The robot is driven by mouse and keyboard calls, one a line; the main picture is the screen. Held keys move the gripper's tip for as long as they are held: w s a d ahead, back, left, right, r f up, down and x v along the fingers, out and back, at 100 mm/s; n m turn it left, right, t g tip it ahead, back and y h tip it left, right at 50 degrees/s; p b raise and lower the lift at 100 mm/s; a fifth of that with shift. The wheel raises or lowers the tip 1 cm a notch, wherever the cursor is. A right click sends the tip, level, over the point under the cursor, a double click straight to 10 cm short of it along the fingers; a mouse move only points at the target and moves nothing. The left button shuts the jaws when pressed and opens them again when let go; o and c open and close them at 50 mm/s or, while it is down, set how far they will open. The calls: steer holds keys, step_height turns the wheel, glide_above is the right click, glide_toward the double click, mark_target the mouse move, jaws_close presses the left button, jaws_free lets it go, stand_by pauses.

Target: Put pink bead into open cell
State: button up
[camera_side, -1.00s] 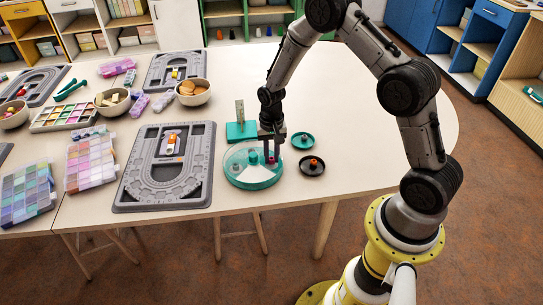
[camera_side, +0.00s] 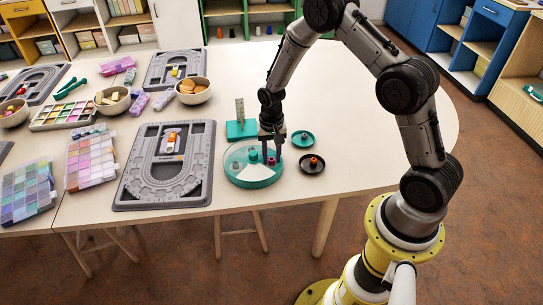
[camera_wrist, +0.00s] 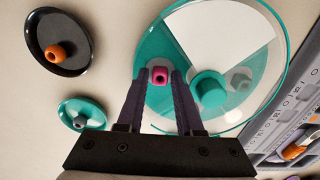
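The pink bead (camera_wrist: 159,75) sits in the teal-floored open part of the round sorter (camera_wrist: 150,112), and it also shows in the side view (camera_side: 271,161). My gripper (camera_wrist: 160,73) is over that cell, its two fingers on either side of the bead with a narrow gap to each. It looks open and does not appear to grip the bead. The sorter (camera_side: 253,182) has a teal hub (camera_wrist: 208,88), a clear cover, a pale sector and a grey bead (camera_wrist: 240,80) beyond the hub.
A black dish (camera_wrist: 75,25) holds an orange bead (camera_wrist: 58,53). A teal dish (camera_wrist: 96,112) holds a grey bead (camera_wrist: 80,121). A teal stand (camera_side: 241,130) is behind the sorter, and a grey bead board (camera_side: 195,190) lies left. The table's front edge is close.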

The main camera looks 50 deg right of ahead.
step_height(320, 180, up, 13)
step_height(320, 180, up, 10)
steer(key=n+t, duration=0.2)
steer(key=n, duration=0.1)
glide_above(272, 164)
steer(key=s+a, duration=0.2)
steer(key=s, duration=0.3)
steer(key=s+a+r+n+t, duration=0.1)
steer(key=s+a+r+n, duration=0.1)
steer(key=s, duration=0.7)
steer(key=s+a+r+n+t, duration=0.2)
steer(key=s+r, duration=0.4)
steer(key=s, duration=0.4)
steer(key=shift+s+a+n+t, duration=0.3)
steer(key=shift+a+n, duration=0.25)
steer(key=shift+n, duration=0.55)
